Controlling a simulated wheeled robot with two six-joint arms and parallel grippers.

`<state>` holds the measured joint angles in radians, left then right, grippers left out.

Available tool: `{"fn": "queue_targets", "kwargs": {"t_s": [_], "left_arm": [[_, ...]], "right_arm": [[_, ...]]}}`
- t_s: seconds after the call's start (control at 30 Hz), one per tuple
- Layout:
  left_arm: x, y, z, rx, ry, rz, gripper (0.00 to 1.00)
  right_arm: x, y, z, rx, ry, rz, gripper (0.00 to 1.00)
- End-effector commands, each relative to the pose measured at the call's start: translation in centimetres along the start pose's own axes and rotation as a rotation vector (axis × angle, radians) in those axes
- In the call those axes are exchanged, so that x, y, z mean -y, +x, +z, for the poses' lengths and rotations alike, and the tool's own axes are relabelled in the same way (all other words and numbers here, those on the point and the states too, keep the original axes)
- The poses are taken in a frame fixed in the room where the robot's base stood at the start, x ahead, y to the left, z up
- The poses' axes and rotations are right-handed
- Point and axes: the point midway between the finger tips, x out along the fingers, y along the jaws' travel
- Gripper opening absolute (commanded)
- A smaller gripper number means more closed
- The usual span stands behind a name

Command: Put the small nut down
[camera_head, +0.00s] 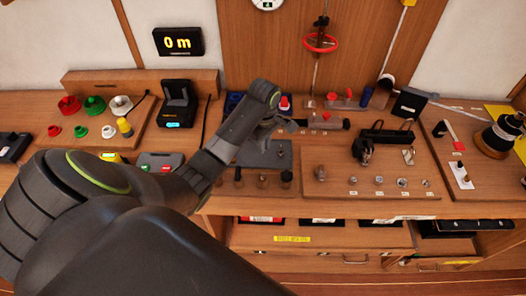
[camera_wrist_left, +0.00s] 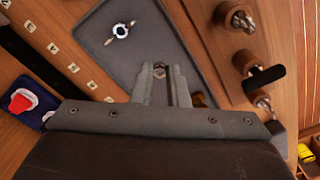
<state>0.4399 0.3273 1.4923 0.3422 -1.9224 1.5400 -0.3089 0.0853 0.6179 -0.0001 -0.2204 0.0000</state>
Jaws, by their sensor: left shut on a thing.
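My left gripper (camera_head: 285,124) reaches in over the bench above a grey mat (camera_head: 258,154). In the left wrist view its two fingers (camera_wrist_left: 166,76) are close together, shut on the small nut (camera_wrist_left: 159,71), a little hex piece at the tips. Below them the grey mat (camera_wrist_left: 160,35) shows, and a light ring-shaped part (camera_wrist_left: 121,30) with two small pointed ends lies on it. The tips are over the mat's lower part in that view; I cannot tell the height. The nut cannot be made out in the head view. My right gripper is not in view.
A wooden board (camera_head: 330,190) with several small nuts stands right of the mat. Knobbed posts (camera_head: 262,181) stand in front of the mat; knobbed metal parts (camera_wrist_left: 243,20) also show in the wrist view. A blue bin with a red part (camera_wrist_left: 20,102) lies at left.

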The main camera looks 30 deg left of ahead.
Motion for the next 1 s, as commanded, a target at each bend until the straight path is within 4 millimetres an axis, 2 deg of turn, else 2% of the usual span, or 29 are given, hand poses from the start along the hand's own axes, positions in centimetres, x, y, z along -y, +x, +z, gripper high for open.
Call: {"fn": "queue_targets", "kwargs": {"t_s": [0.33, 0.73, 0.77, 0.8, 0.9, 1.0], "left_arm": [[0.1, 3.9, 0.0, 0.001, 0.001, -0.004, 0.00], [0.1, 4.6, 0.0, -0.001, 0.001, -0.002, 0.00], [0.1, 4.6, 0.0, -0.001, 0.000, -0.002, 0.15], [0.1, 4.6, -0.1, -0.001, 0.001, -0.002, 0.20], [0.1, 4.6, 0.0, -0.001, 0.001, -0.002, 0.33], [0.1, 4.6, 0.0, -0.001, 0.001, -0.001, 0.35]], "right_arm": [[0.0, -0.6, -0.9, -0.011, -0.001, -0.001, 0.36], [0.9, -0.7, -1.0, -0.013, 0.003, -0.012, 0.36], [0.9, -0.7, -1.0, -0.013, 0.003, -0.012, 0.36], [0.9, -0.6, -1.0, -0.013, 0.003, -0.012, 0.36], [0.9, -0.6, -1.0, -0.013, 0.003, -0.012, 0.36], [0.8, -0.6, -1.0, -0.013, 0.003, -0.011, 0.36]]}}
